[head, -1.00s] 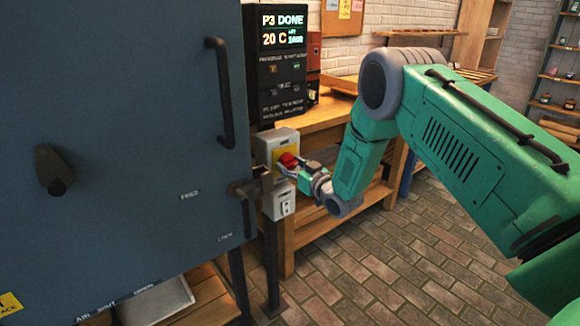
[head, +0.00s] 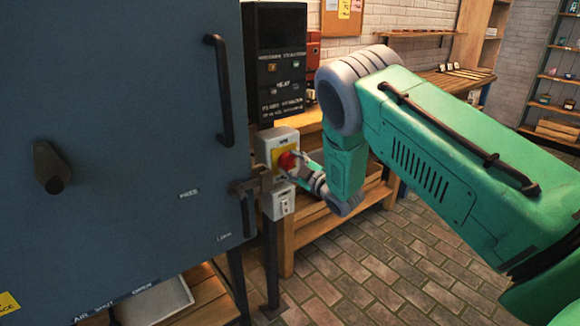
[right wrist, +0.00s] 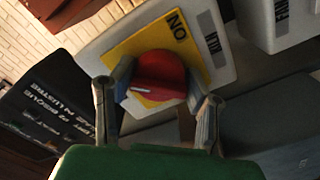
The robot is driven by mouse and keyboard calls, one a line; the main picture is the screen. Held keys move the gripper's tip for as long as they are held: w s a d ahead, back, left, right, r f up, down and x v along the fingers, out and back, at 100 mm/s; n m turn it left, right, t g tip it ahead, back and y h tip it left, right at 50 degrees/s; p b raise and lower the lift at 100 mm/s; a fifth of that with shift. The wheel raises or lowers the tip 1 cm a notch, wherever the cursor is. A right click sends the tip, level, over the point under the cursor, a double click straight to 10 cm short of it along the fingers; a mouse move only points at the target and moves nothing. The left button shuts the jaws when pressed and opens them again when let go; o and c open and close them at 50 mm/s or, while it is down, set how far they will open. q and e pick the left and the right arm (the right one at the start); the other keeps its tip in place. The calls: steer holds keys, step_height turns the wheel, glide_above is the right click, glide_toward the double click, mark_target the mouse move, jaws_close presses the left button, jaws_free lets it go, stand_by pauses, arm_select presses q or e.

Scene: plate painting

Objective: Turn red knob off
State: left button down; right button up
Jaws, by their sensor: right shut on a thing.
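The red knob (head: 288,161) sits on a yellow plate (head: 277,157) on the front of a grey switch box, beside the big blue-grey door. In the right wrist view the red knob (right wrist: 160,77) lies between the two fingers of my right gripper (right wrist: 158,88), which is shut on it. My left gripper is not in view.
The blue-grey kiln door (head: 120,130) with its black handle (head: 219,90) fills the left. A black display panel (head: 276,65) stands above the box, its screen dark. A wooden bench (head: 310,235) is behind my right arm. The brick floor (head: 400,270) is clear.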

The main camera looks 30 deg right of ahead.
steer(key=n, duration=0.2)
steer(key=n+b, duration=0.1)
steer(key=n, duration=0.1)
steer(key=shift+f+n, duration=0.2)
steer(key=shift+n, duration=0.1)
steer(key=shift+s+n+b, duration=0.1)
steer(key=shift+n+b, duration=0.6)
steer(key=shift+n, duration=1.2)
steer(key=shift+f, duration=0.1)
steer(key=o, duration=1.1)
steer(key=shift+o, duration=0.2)
steer(key=shift+r, duration=0.2)
steer(key=shift+s, duration=0.1)
steer(key=s, duration=1.1)
steer(key=shift+s+d, duration=0.3)
steer(key=shift+d, duration=0.15)
